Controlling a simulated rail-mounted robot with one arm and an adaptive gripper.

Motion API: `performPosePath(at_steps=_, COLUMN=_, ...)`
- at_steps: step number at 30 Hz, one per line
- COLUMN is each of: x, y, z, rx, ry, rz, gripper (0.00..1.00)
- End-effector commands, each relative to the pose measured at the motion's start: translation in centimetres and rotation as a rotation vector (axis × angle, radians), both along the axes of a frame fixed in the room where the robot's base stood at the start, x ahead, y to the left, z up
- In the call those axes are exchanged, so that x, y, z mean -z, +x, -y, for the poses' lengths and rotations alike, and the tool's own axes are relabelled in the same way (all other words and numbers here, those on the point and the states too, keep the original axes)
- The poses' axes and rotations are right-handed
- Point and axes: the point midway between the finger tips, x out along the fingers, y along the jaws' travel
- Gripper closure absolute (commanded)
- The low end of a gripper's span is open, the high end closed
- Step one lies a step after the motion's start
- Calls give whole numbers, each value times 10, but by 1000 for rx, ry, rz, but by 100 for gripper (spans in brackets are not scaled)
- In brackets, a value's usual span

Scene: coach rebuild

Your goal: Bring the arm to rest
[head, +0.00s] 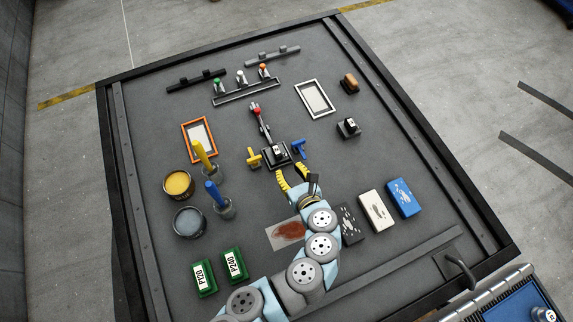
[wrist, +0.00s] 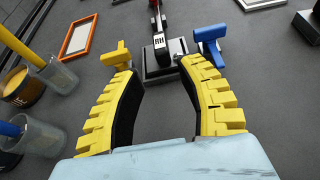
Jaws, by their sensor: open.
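My gripper (head: 293,182) is open, with its yellow toothed fingers apart and nothing between them. It also shows in the wrist view (wrist: 164,85). It is near the middle of the dark table, just in front of a black block (head: 276,153) with a red-tipped lever (head: 258,117). In the wrist view the block, marked RH (wrist: 163,60), lies beyond the fingertips. A yellow T-handled piece (head: 254,157) is left of the block and a blue one (head: 301,148) is right of it. I cannot tell whether the fingertips touch any of them.
Tins of yellow (head: 178,184) and grey-blue paint (head: 188,221) and brushes in cups stand left. Green P120 (head: 204,279) and P240 (head: 235,264) blocks lie front left. A rust-marked plate (head: 286,233) lies beside my arm. Blue (head: 404,197) and cream (head: 376,210) blocks lie right.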

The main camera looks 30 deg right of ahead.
Motion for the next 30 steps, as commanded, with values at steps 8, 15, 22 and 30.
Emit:
performPosePath(at_steps=8, x=-2, y=-5, z=-1, rx=-1, ry=1, rz=0, gripper=61)
performPosePath(at_steps=15, x=-2, y=-5, z=-1, rx=-1, ry=1, rz=0, gripper=61)
performPosePath(at_steps=22, x=-2, y=-5, z=-1, rx=0, ry=-2, rz=-2, gripper=61)
performPosePath(at_steps=30, x=-8, y=2, z=6, rx=9, ry=-229, rz=-77, gripper=61)
